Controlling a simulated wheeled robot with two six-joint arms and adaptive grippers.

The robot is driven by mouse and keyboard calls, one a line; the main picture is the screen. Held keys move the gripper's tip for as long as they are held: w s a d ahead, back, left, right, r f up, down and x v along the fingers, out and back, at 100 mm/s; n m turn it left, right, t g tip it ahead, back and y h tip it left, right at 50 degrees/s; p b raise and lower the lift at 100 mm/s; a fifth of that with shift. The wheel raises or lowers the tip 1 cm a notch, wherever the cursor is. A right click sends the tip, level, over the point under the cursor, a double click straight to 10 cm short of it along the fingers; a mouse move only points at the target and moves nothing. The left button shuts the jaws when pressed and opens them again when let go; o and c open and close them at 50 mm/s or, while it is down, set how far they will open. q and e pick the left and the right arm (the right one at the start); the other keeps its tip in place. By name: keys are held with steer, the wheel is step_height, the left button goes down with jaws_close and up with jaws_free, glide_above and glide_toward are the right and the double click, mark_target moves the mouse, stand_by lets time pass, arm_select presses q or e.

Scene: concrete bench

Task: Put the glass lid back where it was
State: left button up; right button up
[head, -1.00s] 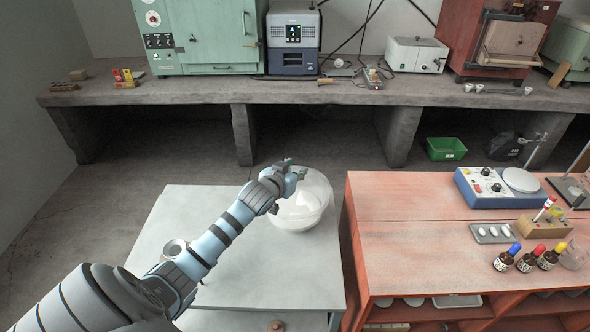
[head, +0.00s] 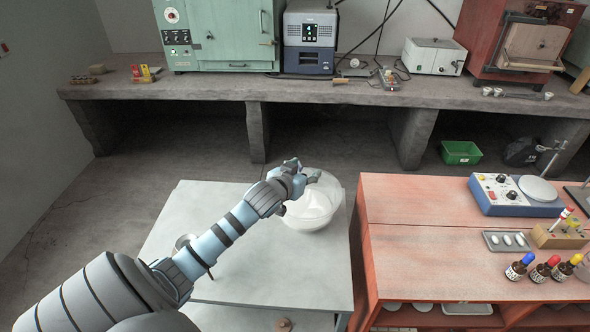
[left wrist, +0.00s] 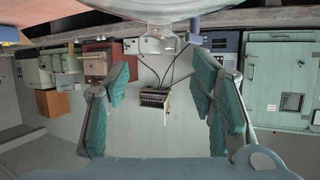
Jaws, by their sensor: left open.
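The clear glass lid (head: 328,184) appears to rest as a dome on a pale round glass bowl (head: 312,222) at the right side of the grey table. The exact contact at the rim is unclear. My left gripper (head: 305,172) is at the lid's top and hides part of it. In the left wrist view, which is upside down, a clear glass knob (left wrist: 168,45) hangs from the curved glass at the top edge. The open fingers of my left gripper (left wrist: 165,85) stand either side of the knob's line, with a gap around it. My right gripper is not in view.
The grey table (head: 215,265) has bare room in front of the bowl. A red bench (head: 420,245) stands close on the right, with a blue-based instrument (head: 515,196) and dropper bottles (head: 540,270). The concrete bench (head: 230,90) behind holds ovens.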

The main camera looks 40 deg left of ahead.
arm_select(q)
steer(key=p+v, duration=0.1)
steer(key=v, duration=0.8)
steer(key=shift+s+r, duration=0.25)
